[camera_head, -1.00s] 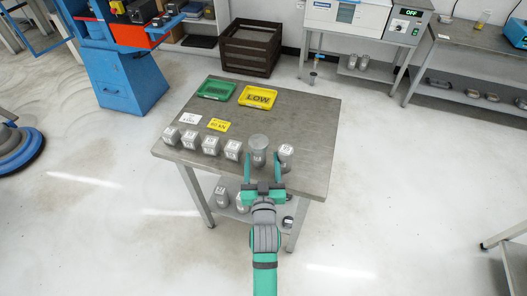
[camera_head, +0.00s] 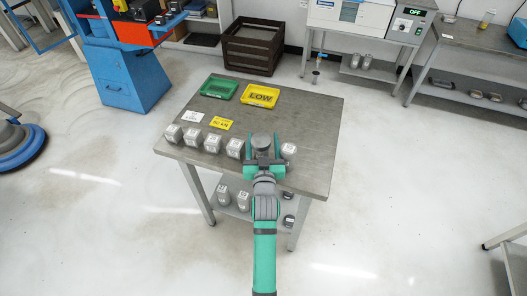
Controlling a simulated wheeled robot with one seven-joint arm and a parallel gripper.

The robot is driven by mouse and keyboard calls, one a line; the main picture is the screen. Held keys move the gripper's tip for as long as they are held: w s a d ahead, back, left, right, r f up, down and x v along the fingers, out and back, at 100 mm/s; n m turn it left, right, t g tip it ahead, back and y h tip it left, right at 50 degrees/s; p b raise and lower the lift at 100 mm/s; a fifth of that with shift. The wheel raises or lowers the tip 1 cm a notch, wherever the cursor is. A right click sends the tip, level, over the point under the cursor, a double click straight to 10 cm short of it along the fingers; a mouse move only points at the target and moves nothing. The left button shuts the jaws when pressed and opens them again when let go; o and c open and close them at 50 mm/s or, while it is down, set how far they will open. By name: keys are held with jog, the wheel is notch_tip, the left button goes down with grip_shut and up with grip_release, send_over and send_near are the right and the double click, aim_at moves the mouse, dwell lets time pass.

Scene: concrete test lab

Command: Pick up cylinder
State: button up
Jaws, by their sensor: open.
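The grey cylinder (camera_head: 262,142) stands upright near the front edge of the steel table (camera_head: 310,125), with its top visible. My gripper (camera_head: 263,150) is at the cylinder, open, with one green finger on its left and one on its right. The cylinder's lower part is hidden behind my gripper. I cannot tell whether the fingers touch it.
Another specimen (camera_head: 288,151) is just right. A green tray (camera_head: 219,88) and a yellow tray (camera_head: 260,96) lie farther back. The table's right side is clear.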

jog(key=shift+a, duration=0.5)
jog(key=c, duration=1.2)
jog(key=shift+a+r, duration=0.1)
jog(key=shift+r, duration=0.05)
jog(key=c, duration=0.3)
jog(key=shift+s, duration=0.1)
jog(key=shift+r, duration=0.1)
